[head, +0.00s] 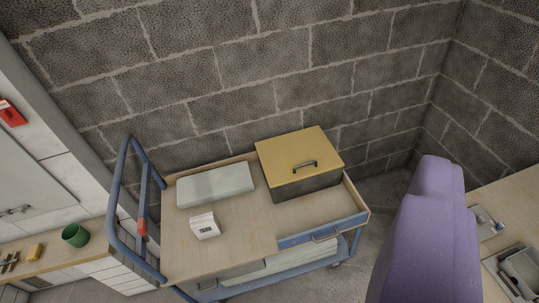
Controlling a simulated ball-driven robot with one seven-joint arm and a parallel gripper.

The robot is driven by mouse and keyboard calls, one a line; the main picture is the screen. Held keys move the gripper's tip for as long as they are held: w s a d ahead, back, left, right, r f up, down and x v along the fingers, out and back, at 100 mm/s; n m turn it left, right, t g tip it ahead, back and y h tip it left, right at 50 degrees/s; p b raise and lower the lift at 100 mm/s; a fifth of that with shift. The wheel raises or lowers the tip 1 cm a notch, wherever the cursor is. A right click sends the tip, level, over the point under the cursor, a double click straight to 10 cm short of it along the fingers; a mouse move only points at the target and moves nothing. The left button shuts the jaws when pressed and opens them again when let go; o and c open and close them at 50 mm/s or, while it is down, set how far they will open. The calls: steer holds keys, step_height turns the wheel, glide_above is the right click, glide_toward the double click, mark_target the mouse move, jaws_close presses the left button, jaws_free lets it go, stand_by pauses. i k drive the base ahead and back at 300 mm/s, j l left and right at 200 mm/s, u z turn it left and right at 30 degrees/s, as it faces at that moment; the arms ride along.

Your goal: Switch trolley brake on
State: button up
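The trolley (183,257) has a pale wooden top, a blue tubular push handle (117,195) on its left end and a blue frame. A red grip (142,227) sits on a blue bar at the handle, beside the trolley top; it looks like the brake lever, but I cannot tell its setting. A small part of the wheels shows below the right end; most of the underside is hidden. My gripper's fingers are not in view. A large purple rounded shape, probably part of my arm, fills the lower right and is apart from the trolley in the picture.
On the trolley are a yellow-lidded box (300,152), a pale flat case (216,185) and a small white box (205,226). A drawer (322,232) faces the front. A counter with a green cup (75,235) stands left; a brick wall (230,60) is behind.

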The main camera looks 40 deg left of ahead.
mark_target(141, 227)
steer(key=k+u, duration=0.8)
steer(key=u, duration=0.2)
steer(key=i+j+z, duration=0.1)
steer(key=i+j, duration=1.8)
steer(key=i, duration=0.05)
